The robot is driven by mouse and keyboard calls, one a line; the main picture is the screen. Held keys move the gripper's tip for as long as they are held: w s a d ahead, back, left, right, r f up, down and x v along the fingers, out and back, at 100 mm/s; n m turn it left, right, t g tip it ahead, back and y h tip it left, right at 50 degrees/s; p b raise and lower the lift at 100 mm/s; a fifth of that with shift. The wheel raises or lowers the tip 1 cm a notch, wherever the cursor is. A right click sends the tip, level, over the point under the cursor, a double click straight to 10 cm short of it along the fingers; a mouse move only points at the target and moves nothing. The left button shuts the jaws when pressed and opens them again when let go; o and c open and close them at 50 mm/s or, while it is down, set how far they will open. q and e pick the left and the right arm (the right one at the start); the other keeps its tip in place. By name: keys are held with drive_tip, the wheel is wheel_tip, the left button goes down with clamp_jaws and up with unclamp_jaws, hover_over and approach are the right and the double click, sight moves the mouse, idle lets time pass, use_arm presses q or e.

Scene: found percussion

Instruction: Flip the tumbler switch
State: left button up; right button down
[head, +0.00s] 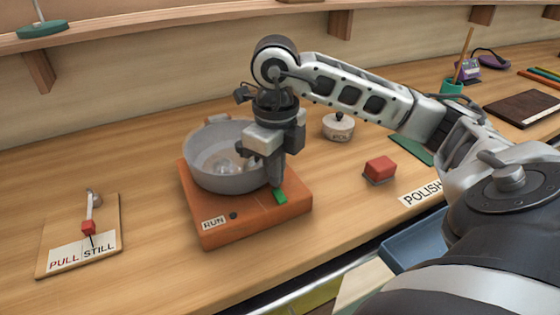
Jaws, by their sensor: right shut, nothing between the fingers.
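An orange box (245,232) with a RUN label (213,223) stands on the bench and carries a round grey pan (228,181). A small green piece (280,197), which looks like the tumbler's switch, sits on the box's top to the right of the pan. A small dark round spot (233,215) is beside the RUN label. My right gripper (276,184) points down at the pan's right side, shut and empty. Its fingertips are at or just above the green piece; I cannot tell whether they touch. The gripper hides part of the pan's rim. My left gripper is not in view.
A board labelled PULL STILL (82,253) with a red-tipped lever (89,222) lies at left. A lidded pot (338,127), a red block (379,169) and a POLISH label (421,192) are right of the box. A blue tray (410,245) is at the front. Bare bench lies between board and box.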

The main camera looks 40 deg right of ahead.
sight(277, 190)
idle(0.4)
drive_tip(key=shift+f+b, duration=1.05)
drive_tip(key=shift+f, duration=0.1)
idle(0.4)
drive_tip(key=shift+r, duration=0.1)
drive_tip(key=shift+r+p, duration=0.55)
drive_tip(key=shift+p, duration=0.05)
wheel_tip(277, 190, up, 6)
drive_tip(key=p, duration=0.4)
drive_tip(key=shift+f, duration=0.1)
